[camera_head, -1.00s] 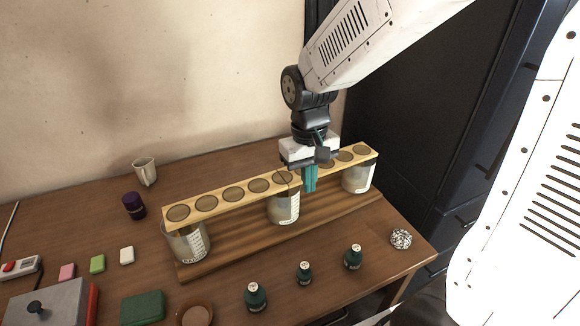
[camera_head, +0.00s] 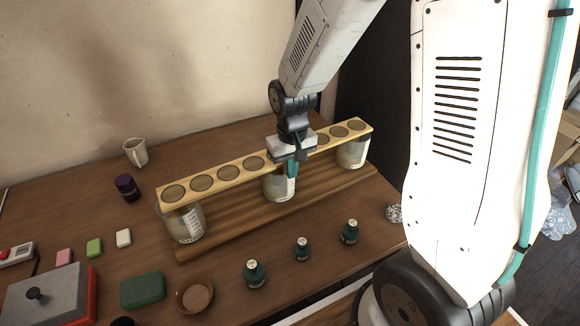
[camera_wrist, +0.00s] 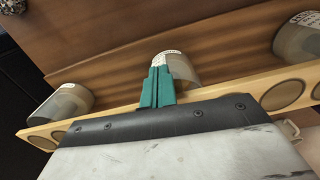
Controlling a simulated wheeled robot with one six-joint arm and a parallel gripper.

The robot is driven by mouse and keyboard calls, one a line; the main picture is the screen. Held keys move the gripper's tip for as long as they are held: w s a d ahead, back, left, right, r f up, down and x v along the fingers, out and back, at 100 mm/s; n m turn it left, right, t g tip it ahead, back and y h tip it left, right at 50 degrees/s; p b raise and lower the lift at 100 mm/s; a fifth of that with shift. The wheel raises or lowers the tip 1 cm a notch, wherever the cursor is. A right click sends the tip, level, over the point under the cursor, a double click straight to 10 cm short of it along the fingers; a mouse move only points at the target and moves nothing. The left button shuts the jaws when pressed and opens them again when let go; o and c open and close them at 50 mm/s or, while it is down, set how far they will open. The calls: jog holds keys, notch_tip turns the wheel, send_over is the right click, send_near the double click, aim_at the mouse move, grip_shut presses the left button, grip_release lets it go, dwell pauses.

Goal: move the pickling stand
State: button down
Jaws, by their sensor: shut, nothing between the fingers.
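The pickling stand is a long pale wooden bar (camera_head: 236,174) with a row of round holes, set above a brown wooden base (camera_head: 235,231) on the table. Glass jars with white labels stand under the bar: a left jar (camera_head: 182,225), a middle jar (camera_head: 275,186) and a right jar (camera_head: 351,153). My gripper (camera_head: 292,169) is at the bar above the middle jar, its teal fingers closed together and empty. In the wrist view the fingers (camera_wrist: 158,80) overlap the bar (camera_wrist: 207,102) and partly cover the middle jar (camera_wrist: 180,66). I cannot tell whether they touch the stand.
Several green bottles (camera_head: 254,275) stand in front of the stand. A brown bowl (camera_head: 196,295), a green box (camera_head: 142,290) and a grey-lidded red box (camera_head: 45,297) are front left. A purple jar (camera_head: 127,188) and a mug (camera_head: 136,153) stand behind left. A dark cabinet is behind right.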

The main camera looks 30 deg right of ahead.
jog(key=shift+w, duration=0.85)
